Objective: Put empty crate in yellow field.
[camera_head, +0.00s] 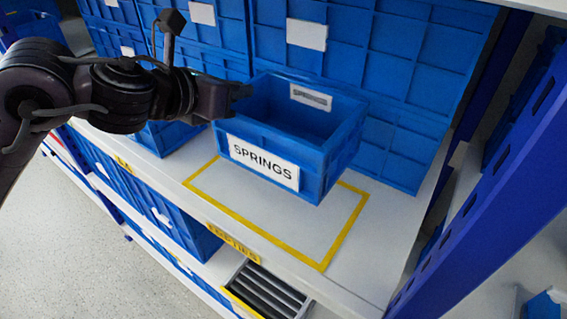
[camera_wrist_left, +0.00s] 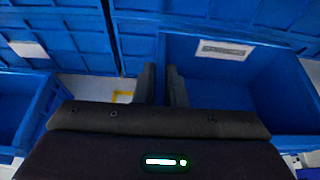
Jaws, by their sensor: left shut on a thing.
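A blue crate (camera_head: 272,143) with a white SPRINGS label is held above the shelf in the head view, and its visible inside is empty. My left gripper (camera_head: 243,91) is shut on the crate's left wall. In the left wrist view the crate (camera_wrist_left: 235,90) is on the right, and the gripper's fingers (camera_wrist_left: 160,84) pinch its left wall. The yellow field (camera_head: 327,262) is a yellow outline on the grey shelf, below the crate and partly hidden by it. The crate appears slightly tilted. My right gripper does not show.
Stacked blue crates (camera_head: 405,100) stand behind the field. Another blue crate (camera_head: 168,137) stands to its left on the shelf (camera_head: 375,255). A blue upright (camera_head: 490,190) bounds the right side. A lower shelf with crates lies below the front edge.

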